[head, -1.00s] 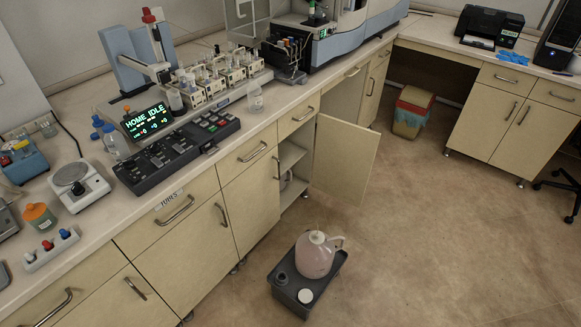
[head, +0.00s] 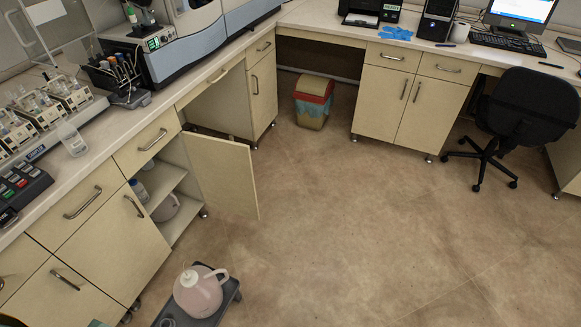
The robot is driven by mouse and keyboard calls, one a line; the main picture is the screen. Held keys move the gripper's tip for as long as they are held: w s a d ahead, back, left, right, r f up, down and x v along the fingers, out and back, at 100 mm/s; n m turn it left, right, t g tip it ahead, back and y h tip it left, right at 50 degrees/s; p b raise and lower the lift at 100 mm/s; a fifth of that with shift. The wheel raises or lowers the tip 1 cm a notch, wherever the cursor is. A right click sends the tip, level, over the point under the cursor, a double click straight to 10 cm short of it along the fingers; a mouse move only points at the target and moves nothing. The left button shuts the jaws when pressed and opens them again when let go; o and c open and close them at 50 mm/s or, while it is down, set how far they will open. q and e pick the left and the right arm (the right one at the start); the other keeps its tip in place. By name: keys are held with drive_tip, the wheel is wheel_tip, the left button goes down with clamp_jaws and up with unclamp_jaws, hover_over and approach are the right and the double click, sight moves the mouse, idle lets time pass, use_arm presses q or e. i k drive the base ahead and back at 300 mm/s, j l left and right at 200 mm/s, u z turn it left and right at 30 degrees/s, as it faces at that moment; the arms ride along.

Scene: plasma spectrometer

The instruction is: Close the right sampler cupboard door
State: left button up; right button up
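The sampler cupboard's door (head: 225,180) stands wide open, swung out to the right over the floor. The cupboard's shelf (head: 166,190) is exposed, with a small bottle (head: 139,190) on it and a pale rounded container (head: 165,208) below. Left of the opening, the neighbouring door (head: 115,245) is shut, with a metal handle (head: 134,206) near its upper right. No handle shows on the visible face of the open door. Neither of my grippers can be made out. Small dark and greenish parts at the bottom left edge are too cropped to identify.
A pinkish jug (head: 199,292) stands in a dark tray (head: 233,290) on the floor in front of the cupboard. A bin (head: 312,103) stands under the far bench. An office chair (head: 525,115) is at the right. The floor right of the door is clear.

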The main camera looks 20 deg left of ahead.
sight(223, 168)
drive_tip(key=i+l+z, duration=0.1)
drive_tip(key=i, duration=0.55)
drive_tip(key=i+l+z, duration=0.15)
drive_tip(key=i+l, duration=0.15)
drive_tip(key=i, duration=0.3)
drive_tip(key=i+u, duration=0.45)
drive_tip(key=i+l+u, duration=0.15)
drive_tip(key=i+u, duration=0.15)
drive_tip(key=u, duration=0.2)
drive_tip(key=i+l+u, duration=0.25)
drive_tip(key=u, duration=0.2)
drive_tip(key=i+l+u, duration=0.15)
drive_tip(key=u, duration=0.3)
drive_tip(key=i+l+u, duration=0.3)
drive_tip(key=u, duration=0.2)
drive_tip(key=i+l+u, duration=0.25)
drive_tip(key=u, duration=0.2)
drive_tip(key=i+l+u, duration=0.1)
drive_tip(key=l+u, duration=0.85)
drive_tip(key=i+j, duration=0.05)
drive_tip(key=j, duration=0.05)
